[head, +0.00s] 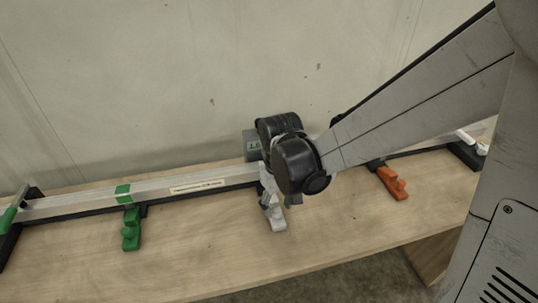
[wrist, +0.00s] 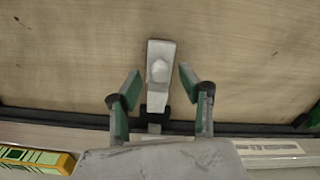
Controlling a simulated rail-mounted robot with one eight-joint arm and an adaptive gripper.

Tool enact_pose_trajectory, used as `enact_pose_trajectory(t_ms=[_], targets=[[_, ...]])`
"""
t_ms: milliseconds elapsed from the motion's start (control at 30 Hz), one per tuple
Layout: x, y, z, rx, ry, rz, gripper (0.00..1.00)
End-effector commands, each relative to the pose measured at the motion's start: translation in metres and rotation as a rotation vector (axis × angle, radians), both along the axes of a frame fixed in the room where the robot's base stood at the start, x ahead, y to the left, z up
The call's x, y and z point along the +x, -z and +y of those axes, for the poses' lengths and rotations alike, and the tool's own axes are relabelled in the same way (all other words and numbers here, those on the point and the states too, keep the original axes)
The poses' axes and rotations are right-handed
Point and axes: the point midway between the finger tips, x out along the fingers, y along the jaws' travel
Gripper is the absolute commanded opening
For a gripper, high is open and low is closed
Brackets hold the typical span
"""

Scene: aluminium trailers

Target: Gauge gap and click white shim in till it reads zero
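The white shim (head: 273,212) sits at the front of the long aluminium rail (head: 70,207), sticking out over the table. In the wrist view the white shim (wrist: 160,50) has a rounded knob and lies between the fingers of my gripper (wrist: 160,72). The green-padded fingers are open, with a visible gap on each side of the shim. In the head view my wrist hides much of the gripper and the rail behind it.
A green shim (head: 131,229) stands at the rail further left and an orange one (head: 392,183) further right. A green-handled part (head: 15,205) is at the rail's left end. A yellow-and-green patterned piece (wrist: 36,158) shows in the wrist view. The table front (head: 190,255) is clear.

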Motion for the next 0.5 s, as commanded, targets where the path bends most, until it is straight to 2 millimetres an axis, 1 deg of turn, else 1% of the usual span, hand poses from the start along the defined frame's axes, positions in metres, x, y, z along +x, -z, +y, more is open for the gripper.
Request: enact_pose_trajectory(t_ms=[33, 200, 333, 500], targets=[[0.000, 0.009, 0.000, 0.000, 0.000, 0.000, 0.39], [0.000, 0.026, 0.000, 0.000, 0.000, 0.000, 0.39], [0.000, 0.032, 0.000, 0.000, 0.000, 0.000, 0.39], [0.000, 0.034, 0.000, 0.000, 0.000, 0.000, 0.39]])
